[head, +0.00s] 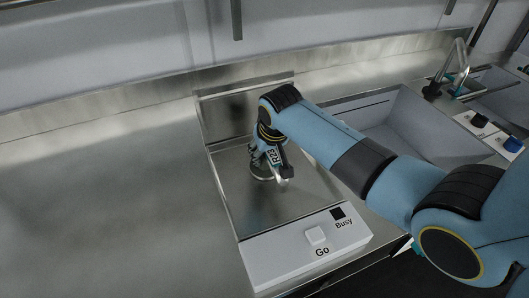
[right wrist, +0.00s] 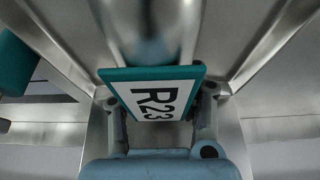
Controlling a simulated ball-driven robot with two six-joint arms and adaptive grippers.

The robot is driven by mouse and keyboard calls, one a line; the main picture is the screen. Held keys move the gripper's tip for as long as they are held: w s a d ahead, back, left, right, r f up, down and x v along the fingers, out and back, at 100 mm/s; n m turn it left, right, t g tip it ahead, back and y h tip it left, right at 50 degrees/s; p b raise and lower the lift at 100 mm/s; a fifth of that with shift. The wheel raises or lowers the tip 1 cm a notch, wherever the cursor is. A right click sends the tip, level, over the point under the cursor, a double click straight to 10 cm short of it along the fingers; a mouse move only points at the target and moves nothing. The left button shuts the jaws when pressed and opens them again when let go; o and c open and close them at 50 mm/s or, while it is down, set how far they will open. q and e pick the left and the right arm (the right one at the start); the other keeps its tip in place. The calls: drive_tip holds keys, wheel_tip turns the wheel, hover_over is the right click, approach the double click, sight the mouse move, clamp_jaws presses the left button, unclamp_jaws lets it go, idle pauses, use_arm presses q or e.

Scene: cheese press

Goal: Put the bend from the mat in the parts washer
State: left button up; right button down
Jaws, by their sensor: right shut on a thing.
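The parts washer (head: 232,190) is a shallow steel basin set in the counter, with a white front panel (head: 275,262). My right gripper (head: 268,165) is down inside the basin and shut on the bend, a shiny metal pipe piece (head: 283,183) low in the basin. A teal-edged white tag reading R23 (head: 274,156) is at the gripper. In the right wrist view the tag (right wrist: 158,98) lies between the fingers, with the bend's metal tube (right wrist: 150,30) beyond it. Whether the bend touches the basin floor I cannot tell. The mat and my left gripper are not in view.
The panel has a pale Go button (head: 316,234) and a black Busy square (head: 338,213). A deeper sink (head: 395,125) lies right of the washer, with a tap (head: 455,70) beyond. The steel counter (head: 100,200) on the left is bare. A raised lip runs behind.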

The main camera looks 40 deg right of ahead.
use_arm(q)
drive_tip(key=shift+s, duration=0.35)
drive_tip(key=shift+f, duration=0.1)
use_arm(e)
drive_tip(key=shift+f, duration=0.1)
drive_tip(key=c, duration=1)
unclamp_jaws()
drive_tip(key=shift+o, duration=0.2)
drive_tip(key=shift+s+r, duration=0.1)
drive_tip(key=shift+r, duration=0.25)
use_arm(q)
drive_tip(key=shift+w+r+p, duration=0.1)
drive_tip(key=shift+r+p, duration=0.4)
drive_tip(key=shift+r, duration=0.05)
use_arm(e)
drive_tip(key=v, duration=1.1)
drive_tip(key=shift+s+a+r, duration=0.1)
drive_tip(key=shift+s+r, duration=0.1)
drive_tip(key=shift+s, duration=0.05)
drive_tip(key=shift+f, duration=0.1)
